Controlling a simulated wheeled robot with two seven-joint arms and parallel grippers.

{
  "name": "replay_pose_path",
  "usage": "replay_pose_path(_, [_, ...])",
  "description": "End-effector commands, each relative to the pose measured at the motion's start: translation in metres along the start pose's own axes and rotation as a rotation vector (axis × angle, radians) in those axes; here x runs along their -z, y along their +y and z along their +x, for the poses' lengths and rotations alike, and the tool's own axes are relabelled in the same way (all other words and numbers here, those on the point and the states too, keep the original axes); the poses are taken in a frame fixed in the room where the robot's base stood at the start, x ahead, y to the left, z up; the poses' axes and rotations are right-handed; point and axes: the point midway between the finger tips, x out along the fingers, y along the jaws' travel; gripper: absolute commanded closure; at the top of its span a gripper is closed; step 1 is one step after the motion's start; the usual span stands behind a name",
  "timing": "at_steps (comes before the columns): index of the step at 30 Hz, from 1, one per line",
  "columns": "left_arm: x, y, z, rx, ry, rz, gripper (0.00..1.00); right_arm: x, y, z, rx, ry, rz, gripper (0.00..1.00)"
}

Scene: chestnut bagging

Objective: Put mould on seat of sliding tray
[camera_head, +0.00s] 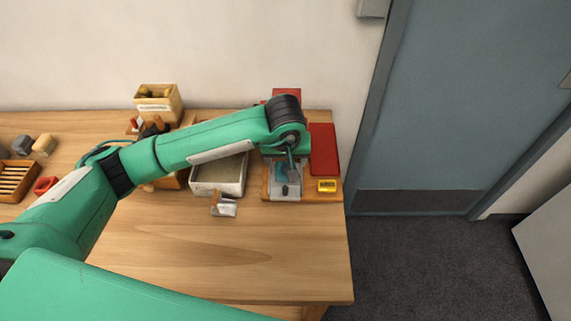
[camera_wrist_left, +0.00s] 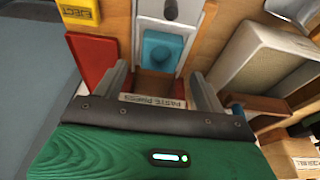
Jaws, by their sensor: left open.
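The teal mould (camera_wrist_left: 162,51), a small block with a round hollow, lies on the grey sliding tray (camera_wrist_left: 170,12) in the left wrist view. In the head view the mould (camera_head: 281,174) shows just below my left wrist, on the grey tray (camera_head: 291,189) of the press. My left gripper (camera_wrist_left: 160,78) is open, with one finger on either side of the space just in front of the mould and nothing between them. In the head view the left gripper (camera_head: 290,160) is partly hidden by its own wrist. My right gripper is not in view.
A red panel (camera_head: 323,150) and a yellow eject label (camera_head: 327,185) stand right of the tray. A pale bin (camera_head: 219,177) and a small scoop-like item (camera_head: 223,206) are left of it. The table front is clear.

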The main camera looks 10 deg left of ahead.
Motion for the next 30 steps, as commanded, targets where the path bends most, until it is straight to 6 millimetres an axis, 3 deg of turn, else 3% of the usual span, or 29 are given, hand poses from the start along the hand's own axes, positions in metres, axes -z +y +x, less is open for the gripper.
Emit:
replay_pose_path(6, [0.000, 0.000, -0.048, -0.001, 0.004, 0.001, 0.28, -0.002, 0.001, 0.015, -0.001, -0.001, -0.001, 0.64])
replay_pose_path(12, [0.000, 0.000, -0.075, 0.000, 0.000, 0.000, 0.28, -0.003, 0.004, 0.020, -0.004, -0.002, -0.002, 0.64])
replay_pose_path(30, [-0.001, 0.000, -0.085, 0.001, -0.002, -0.001, 0.28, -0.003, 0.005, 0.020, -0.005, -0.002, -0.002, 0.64])
